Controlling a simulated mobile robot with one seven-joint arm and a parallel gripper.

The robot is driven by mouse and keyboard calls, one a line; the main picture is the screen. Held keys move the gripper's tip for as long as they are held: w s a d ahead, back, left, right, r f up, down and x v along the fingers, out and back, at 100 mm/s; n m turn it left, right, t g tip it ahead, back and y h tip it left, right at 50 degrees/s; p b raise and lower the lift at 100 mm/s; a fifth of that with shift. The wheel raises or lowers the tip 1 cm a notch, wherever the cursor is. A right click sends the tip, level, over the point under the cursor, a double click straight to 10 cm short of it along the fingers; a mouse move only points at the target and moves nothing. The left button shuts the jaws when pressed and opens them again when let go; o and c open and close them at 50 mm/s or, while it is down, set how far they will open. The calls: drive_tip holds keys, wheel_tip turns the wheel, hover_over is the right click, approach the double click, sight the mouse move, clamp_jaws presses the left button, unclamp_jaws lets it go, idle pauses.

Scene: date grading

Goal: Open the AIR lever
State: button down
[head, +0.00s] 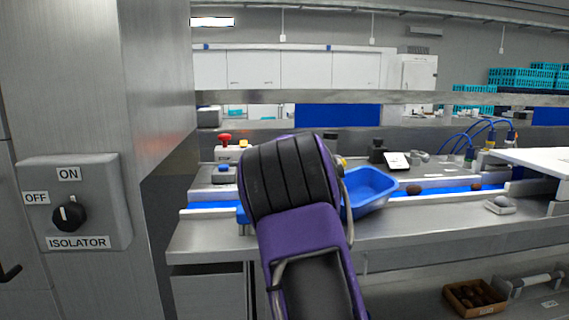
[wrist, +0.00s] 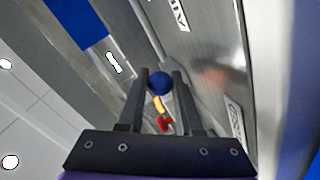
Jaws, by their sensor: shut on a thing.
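In the wrist view, a round blue knob (wrist: 159,83) sits between the two fingertips of my gripper (wrist: 162,77). My gripper is shut on this knob. A short yellow piece (wrist: 160,104) and a red piece (wrist: 164,124) show below the knob, between the fingers. I cannot tell for sure how they join to it. A white label (wrist: 180,14) on the metal panel is cut off and hard to read. In the head view my own purple and black arm covers my gripper and the lever, so the lever's angle cannot be told there.
A grey ISOLATOR box (head: 115,200) with a black rotary knob (head: 69,214) is on the steel cabinet at left. A blue tray (head: 370,188) stands by the belt (head: 440,190) on the steel bench. A red button (head: 225,139) stands behind my arm. A brown crate (head: 455,290) sits below.

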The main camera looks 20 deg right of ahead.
drive_tip(key=c, duration=0.8)
unclamp_jaws()
drive_tip(key=shift+c, duration=0.2)
drive_tip(key=shift+r, duration=0.1)
wheel_tip(320, 180, up, 6)
drive_tip(key=shift+d+f+p, duration=0.15)
drive_tip(key=shift+f+p, duration=0.05)
drive_tip(key=shift+p, duration=0.5)
drive_tip(key=shift+s+r, duration=0.15)
drive_tip(key=shift+r, duration=0.1)
drive_tip(key=shift+w+r, duration=0.2)
drive_tip(key=shift+r, duration=0.7)
drive_tip(key=shift+r, duration=0.9)
